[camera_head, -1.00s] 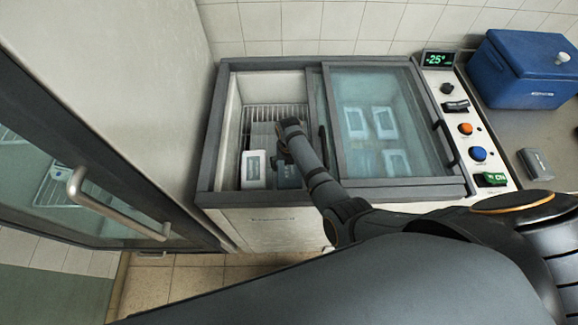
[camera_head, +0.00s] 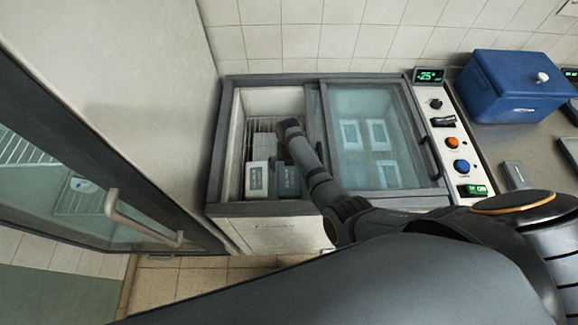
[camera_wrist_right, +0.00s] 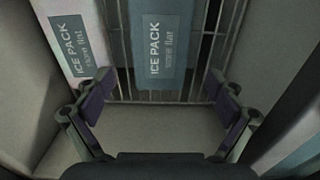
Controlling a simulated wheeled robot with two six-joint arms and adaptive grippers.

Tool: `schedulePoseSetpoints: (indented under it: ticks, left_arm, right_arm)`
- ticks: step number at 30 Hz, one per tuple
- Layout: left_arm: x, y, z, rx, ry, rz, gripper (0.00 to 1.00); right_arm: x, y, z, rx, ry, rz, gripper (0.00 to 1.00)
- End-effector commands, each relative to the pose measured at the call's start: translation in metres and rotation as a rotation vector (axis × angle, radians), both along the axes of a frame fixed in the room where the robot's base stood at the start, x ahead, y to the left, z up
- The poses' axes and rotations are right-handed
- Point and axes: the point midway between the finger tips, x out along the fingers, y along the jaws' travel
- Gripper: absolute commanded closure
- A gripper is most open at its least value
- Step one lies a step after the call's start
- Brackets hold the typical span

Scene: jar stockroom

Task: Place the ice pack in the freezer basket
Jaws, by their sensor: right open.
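The chest freezer's left half is open, and a wire basket (camera_head: 262,125) sits inside it. A blue-grey ice pack (camera_head: 289,181) lies in the basket beside a white ice pack (camera_head: 257,178). In the right wrist view, the blue-grey pack (camera_wrist_right: 163,52) is ahead between the fingers' directions, and the white pack (camera_wrist_right: 75,45) is to its left. Both labels read "ICE PACK". My right gripper (camera_wrist_right: 163,100) is open and empty, its fingertips apart from the blue-grey pack. In the head view it is inside the opening, largely hidden by my arm. My left gripper is not in view.
A sliding glass lid (camera_head: 370,145) covers the freezer's right half, with several packs under it. A control panel (camera_head: 452,140) stands beside it. A blue cooler box (camera_head: 518,85) is on the right counter. A glass door with a handle (camera_head: 140,222) stands at left.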

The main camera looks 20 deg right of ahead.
Motion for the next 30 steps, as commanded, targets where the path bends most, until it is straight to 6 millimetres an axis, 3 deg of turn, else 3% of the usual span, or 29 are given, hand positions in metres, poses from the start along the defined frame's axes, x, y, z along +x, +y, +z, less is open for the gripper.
schedulePoseSetpoints:
  ticks: [1, 7, 26, 30]
  left_arm:
    - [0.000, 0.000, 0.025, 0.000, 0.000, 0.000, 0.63]
    - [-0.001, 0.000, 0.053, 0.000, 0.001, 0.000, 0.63]
    - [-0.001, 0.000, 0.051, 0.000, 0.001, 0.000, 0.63]
    - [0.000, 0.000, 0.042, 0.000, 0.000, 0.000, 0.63]
  right_arm:
    - [0.000, 0.000, 0.024, 0.000, 0.001, 0.000, 0.06]
    - [0.000, 0.000, 0.048, 0.000, 0.002, 0.000, 0.06]
    - [0.001, -0.001, 0.046, 0.000, -0.001, -0.007, 0.06]
    - [0.019, -0.008, 0.048, 0.004, -0.045, -0.158, 0.06]
